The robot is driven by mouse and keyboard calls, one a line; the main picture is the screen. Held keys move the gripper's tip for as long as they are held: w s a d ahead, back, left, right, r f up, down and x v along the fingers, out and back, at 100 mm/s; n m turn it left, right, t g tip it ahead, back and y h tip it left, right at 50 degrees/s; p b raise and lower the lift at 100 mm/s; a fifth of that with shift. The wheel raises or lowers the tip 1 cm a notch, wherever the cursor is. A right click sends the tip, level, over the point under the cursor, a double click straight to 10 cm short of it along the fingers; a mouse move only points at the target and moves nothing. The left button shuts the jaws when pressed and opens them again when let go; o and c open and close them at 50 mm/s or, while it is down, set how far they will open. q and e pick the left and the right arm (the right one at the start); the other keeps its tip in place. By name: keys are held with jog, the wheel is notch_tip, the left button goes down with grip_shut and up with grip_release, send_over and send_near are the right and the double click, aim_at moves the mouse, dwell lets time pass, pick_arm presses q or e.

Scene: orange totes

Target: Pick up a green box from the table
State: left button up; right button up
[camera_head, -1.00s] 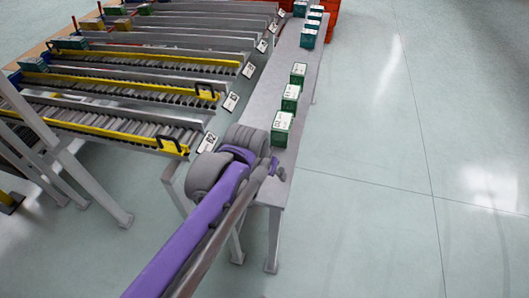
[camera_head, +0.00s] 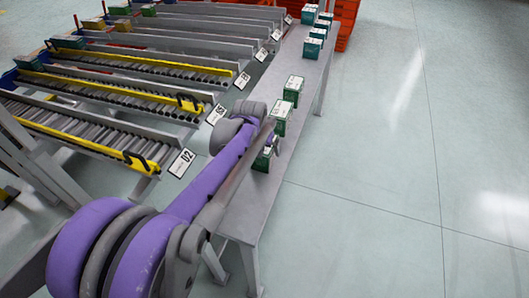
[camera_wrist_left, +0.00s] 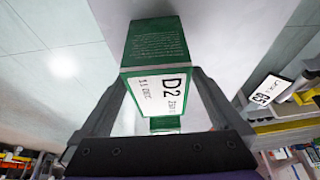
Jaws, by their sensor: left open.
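A row of green boxes with white labelled tops stands on the narrow grey table (camera_head: 243,212). My left gripper (camera_head: 269,143) is at the nearest box. In the left wrist view my left gripper (camera_wrist_left: 160,82) is open, with a finger on either side of the green box marked D2 (camera_wrist_left: 155,45). I cannot tell whether the fingers touch it. My right gripper is not in view.
More green boxes (camera_head: 312,47) stand at the table's far end, near orange totes (camera_head: 346,14). Roller lanes with yellow rails (camera_head: 85,130) and label plates such as D2 (camera_head: 182,163) run along the table's left. The floor (camera_head: 400,180) to the right is clear.

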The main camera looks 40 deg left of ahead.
pick_arm(q)
jog(key=x, duration=0.2)
jog(key=shift+w+f, duration=0.25)
jog(key=shift+f, duration=0.05)
jog(key=c, duration=1.4)
jog(key=shift+r, duration=0.15)
